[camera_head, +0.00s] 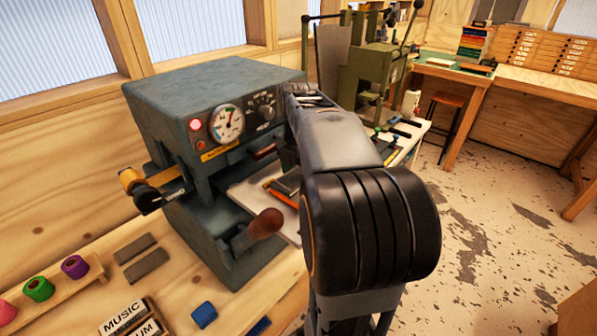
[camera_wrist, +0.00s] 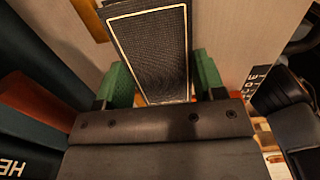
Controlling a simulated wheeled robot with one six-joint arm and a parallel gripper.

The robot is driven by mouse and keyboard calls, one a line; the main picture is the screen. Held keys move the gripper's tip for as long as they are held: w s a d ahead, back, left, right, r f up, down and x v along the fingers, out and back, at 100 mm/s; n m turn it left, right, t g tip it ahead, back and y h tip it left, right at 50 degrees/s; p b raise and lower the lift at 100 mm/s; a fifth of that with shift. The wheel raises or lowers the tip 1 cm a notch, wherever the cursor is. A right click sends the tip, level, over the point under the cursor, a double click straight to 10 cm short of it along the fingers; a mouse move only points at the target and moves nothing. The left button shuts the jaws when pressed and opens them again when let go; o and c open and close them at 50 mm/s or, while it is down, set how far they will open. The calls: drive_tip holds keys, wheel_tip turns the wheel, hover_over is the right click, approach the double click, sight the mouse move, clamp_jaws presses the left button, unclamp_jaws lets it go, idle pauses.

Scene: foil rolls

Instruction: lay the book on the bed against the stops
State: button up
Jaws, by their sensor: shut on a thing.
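The book (camera_wrist: 150,45) is dark with a thin gold border line and lies between my gripper's green fingers in the wrist view. My gripper (camera_wrist: 164,80) is shut on it. In the head view my arm hides most of the gripper. A dark flat piece (camera_head: 289,184), seemingly the book, shows beside the arm above the pale bed (camera_head: 247,200) of the grey-blue press (camera_head: 215,105). An orange strip (camera_head: 282,194), possibly a stop, is at its edge. It also seems to show in the wrist view (camera_wrist: 90,18). I cannot tell whether the book touches the bed or the stops.
A wooden-knobbed lever (camera_head: 262,226) sticks out at the press front. Foil rolls (camera_head: 75,267) stand on a rack at lower left, near type blocks (camera_head: 122,313) and a blue block (camera_head: 204,314). A green machine (camera_head: 375,65) stands behind. Open floor (camera_head: 490,200) is at right.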

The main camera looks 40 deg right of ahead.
drive_tip(key=shift+f, duration=0.2)
drive_tip(key=o, duration=1)
drive_tip(key=shift+c, duration=0.2)
wheel_tip(320, 180, up, 12)
drive_tip(key=p, duration=0.1)
drive_tip(key=shift+r+p, duration=0.2)
drive_tip(key=shift+p, duration=0.15)
